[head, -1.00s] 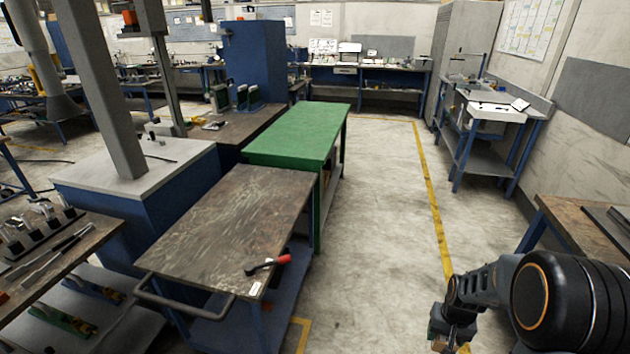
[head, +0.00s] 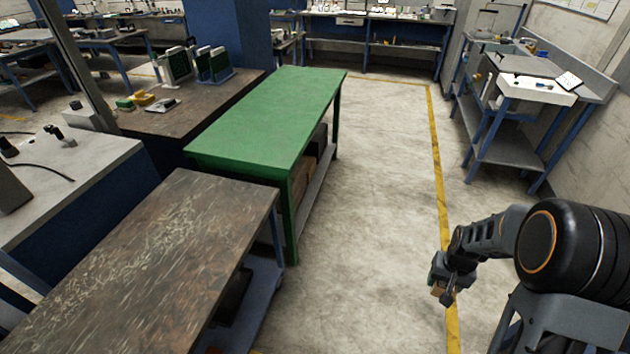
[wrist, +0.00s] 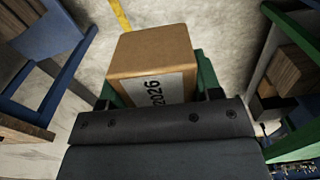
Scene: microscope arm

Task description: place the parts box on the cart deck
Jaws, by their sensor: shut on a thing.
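The parts box is a brown carton with a white label reading 2026, seen in the wrist view (wrist: 155,55). My gripper (wrist: 158,92) is shut on it, with a finger at each side. In the head view my gripper (head: 441,284) is at the lower right, and only a small brown piece of the box shows there. It is held over the floor, to the right of the cart and apart from it. The cart deck (head: 150,260) is a worn, scratched brown top at the lower left. Its visible part is bare; its near end is cut off.
A green bench (head: 270,125) adjoins the cart's far end. A grey-topped blue cabinet (head: 65,185) stands left of the cart. Open floor (head: 370,200) lies between the cart and a yellow floor line (head: 438,160). A workbench (head: 520,90) stands at the far right.

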